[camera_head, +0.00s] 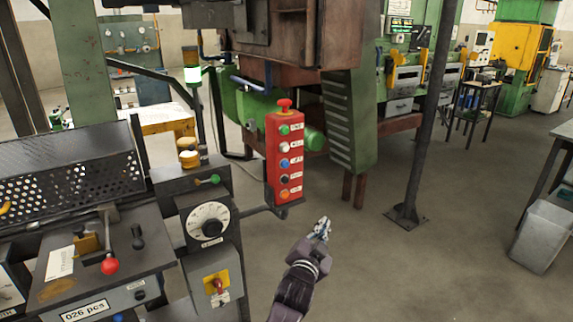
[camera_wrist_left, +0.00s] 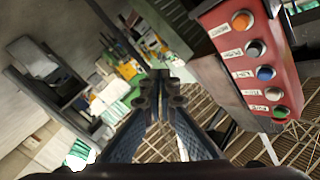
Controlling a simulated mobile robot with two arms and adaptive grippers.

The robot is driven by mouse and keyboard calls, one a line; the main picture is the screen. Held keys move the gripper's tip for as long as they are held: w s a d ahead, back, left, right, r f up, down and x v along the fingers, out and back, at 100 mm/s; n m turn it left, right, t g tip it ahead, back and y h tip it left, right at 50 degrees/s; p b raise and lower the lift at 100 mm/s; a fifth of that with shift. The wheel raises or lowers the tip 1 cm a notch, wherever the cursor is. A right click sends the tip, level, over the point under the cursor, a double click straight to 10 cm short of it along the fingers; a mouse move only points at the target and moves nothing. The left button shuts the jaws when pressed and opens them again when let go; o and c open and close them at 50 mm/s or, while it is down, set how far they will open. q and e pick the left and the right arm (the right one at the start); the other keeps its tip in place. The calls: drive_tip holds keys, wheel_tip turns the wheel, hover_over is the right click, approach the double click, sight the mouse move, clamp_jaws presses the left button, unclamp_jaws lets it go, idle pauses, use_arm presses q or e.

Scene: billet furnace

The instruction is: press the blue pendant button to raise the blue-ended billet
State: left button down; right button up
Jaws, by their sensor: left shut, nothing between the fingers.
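The red pendant (camera_head: 271,180) hangs upright at the centre of the head view, with a column of green, white, blue, black and orange buttons and a red knob on top. Its blue button (camera_head: 284,163) is third down. In the left wrist view, the tilted pendant is at the upper right, with the blue button (camera_wrist_left: 266,73) visible. My left gripper (camera_head: 322,226) is shut and empty, below and right of the pendant and apart from it. Its closed fingertips (camera_wrist_left: 159,88) point left of the pendant in the wrist view. I cannot identify a blue-ended billet. My right gripper is not in view.
A control console with a dial (camera_head: 209,224) and a red lever knob (camera_head: 110,265) stands at the left. A rusty furnace housing (camera_head: 340,40) and green machinery (camera_head: 350,110) stand behind the pendant. A dark post (camera_head: 425,120) rises at the right. The floor between is clear.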

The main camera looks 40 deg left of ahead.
sight(285, 164)
use_arm(q)
drive_tip(key=a+r+y, duration=0.1)
drive_tip(key=a+r, duration=0.1)
drive_tip(key=r, duration=0.4)
drive_tip(key=s+a+r+t+y, duration=0.1)
drive_tip(key=a+r, duration=0.1)
drive_tip(key=r, duration=0.4)
drive_tip(key=shift+s+r+n+y, duration=0.3)
drive_tip(key=shift+r, duration=0.05)
drive_tip(key=shift+w+a+b, duration=0.1)
drive_tip(key=shift+w+a, duration=0.45)
drive_tip(key=shift+a, duration=0.8)
drive_tip(key=shift+w+a+b, duration=0.1)
drive_tip(key=shift+w+a, duration=0.5)
drive_tip(key=shift+a, duration=0.8)
drive_tip(key=shift+w+a+b, duration=0.1)
drive_tip(key=shift+w+a, duration=0.45)
drive_tip(key=shift+a, duration=0.8)
drive_tip(key=shift+a, duration=0.1)
drive_tip(key=shift+w+a, duration=0.15)
drive_tip(key=shift+a, duration=0.1)
